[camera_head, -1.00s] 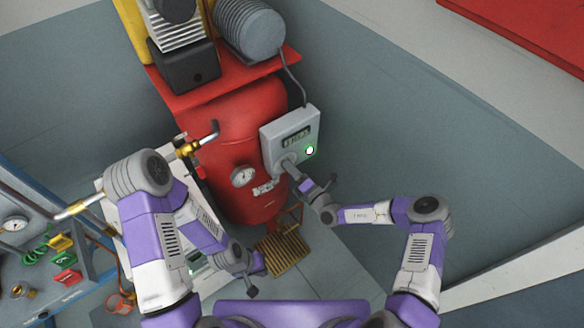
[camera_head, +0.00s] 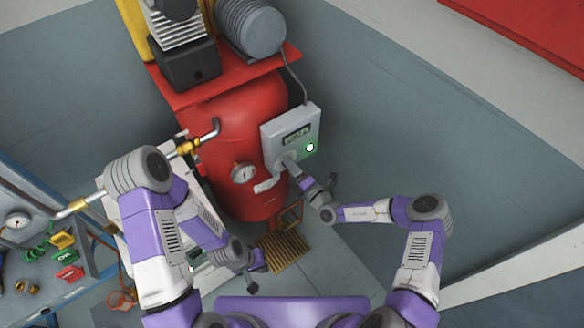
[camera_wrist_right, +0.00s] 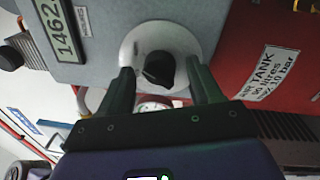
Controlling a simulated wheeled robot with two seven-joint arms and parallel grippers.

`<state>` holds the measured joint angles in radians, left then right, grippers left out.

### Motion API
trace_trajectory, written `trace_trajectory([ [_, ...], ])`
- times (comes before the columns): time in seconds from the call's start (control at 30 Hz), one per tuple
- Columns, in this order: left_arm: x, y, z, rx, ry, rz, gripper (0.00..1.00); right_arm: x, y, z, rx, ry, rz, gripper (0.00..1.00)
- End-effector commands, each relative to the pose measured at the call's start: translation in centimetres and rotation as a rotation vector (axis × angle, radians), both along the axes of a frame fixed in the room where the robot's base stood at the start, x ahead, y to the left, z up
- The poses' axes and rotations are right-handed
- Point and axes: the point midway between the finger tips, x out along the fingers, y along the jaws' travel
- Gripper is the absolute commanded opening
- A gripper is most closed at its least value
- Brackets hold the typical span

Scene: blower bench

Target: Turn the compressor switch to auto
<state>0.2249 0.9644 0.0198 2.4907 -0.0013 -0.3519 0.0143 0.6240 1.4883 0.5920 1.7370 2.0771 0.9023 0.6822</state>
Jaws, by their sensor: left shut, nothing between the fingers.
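The compressor switch is a black rotary knob (camera_wrist_right: 158,68) on a round pale plate, on the front of a grey control box (camera_head: 277,137). In the right wrist view, my right gripper (camera_wrist_right: 163,90) has its two dark fingers apart, one on each side of the knob, with visible gaps. In the head view, the right gripper (camera_head: 291,166) is at the lower part of the box and hides the knob. The switch markings cannot be read. My left gripper (camera_head: 262,262) is shut and empty, low and away from the box.
The box has a display (camera_wrist_right: 58,28) and a lit green lamp (camera_head: 310,147). It sits against the red tank (camera_head: 235,135), which has a pressure gauge (camera_head: 243,173) and a brass-fitted pipe (camera_head: 195,145). A blue bench (camera_head: 75,290) stands at left. The floor at right is clear.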

Motion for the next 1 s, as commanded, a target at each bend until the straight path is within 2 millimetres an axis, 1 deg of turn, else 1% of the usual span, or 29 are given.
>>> trace_trajectory([
  [0.17, 0.0, 0.0, 0.0, 0.0, 0.0, 0.0, 0.0, 0.0, -0.1, 0.0, 0.0, -0.001, -0.002, 0.64],
  [0.27, 0.0, 0.0, 0.2, 0.0, 0.0, 0.0, 0.0, -0.5, -0.6, 0.0, -0.001, 0.0, -0.002, 0.64],
  [0.5, 0.0, 0.0, 1.0, 0.0, 0.0, 0.0, 0.0, -3.6, -3.0, -0.2, 0.0, 0.002, -0.002, 0.64],
  [0.7, 0.0, 0.0, 1.3, 0.0, 0.0, 0.0, 0.0, -5.5, -4.4, -0.4, 0.0, 0.001, -0.001, 0.64],
  [0.8, 0.0, 0.0, 1.4, 0.0, 0.0, 0.0, 0.0, -5.9, -4.6, -0.4, 0.0, 0.0, -0.001, 0.64],
  [1.0, 0.0, 0.0, 1.3, 0.0, 0.0, 0.0, 0.0, -5.9, -4.7, -0.5, -0.001, -0.001, -0.001, 0.64],
])
